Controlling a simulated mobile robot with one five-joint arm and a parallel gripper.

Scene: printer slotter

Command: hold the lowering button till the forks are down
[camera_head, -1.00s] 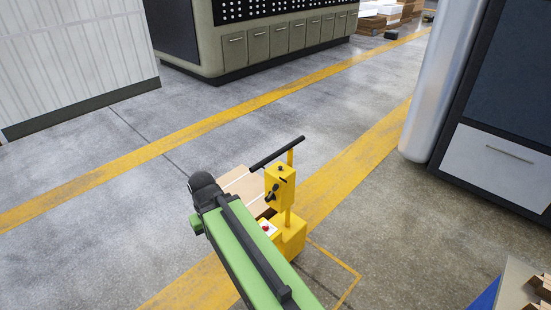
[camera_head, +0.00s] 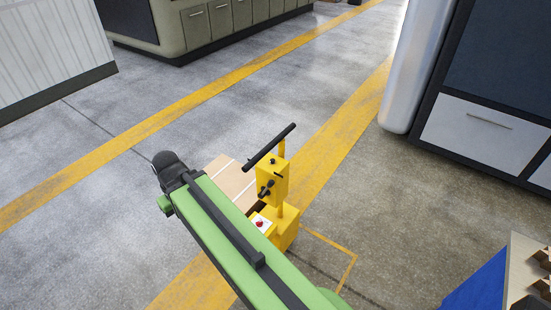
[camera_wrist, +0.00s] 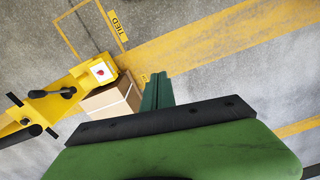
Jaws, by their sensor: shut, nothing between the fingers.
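A yellow stacker (camera_head: 284,232) stands on the floor, with a black handle bar (camera_head: 270,147) and a yellow control box (camera_head: 272,180) with black knobs. A red button (camera_head: 260,223) sits on a white panel low on its body; it also shows in the wrist view (camera_wrist: 100,71). Which control is the lowering button I cannot tell. A brown carton load (camera_head: 232,181) is beside the mast, and the forks are hidden. My gripper (camera_wrist: 158,78) has its green fingers shut and empty, apart from the stacker, to the right of the red button in the wrist view.
A yellow floor outline (camera_head: 340,262) is marked beside the stacker. A blue-sided box (camera_head: 478,286) stands at the lower right. A dark cabinet with a white drawer (camera_head: 480,130) and a pale column (camera_head: 415,70) are at right. Open floor lies left.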

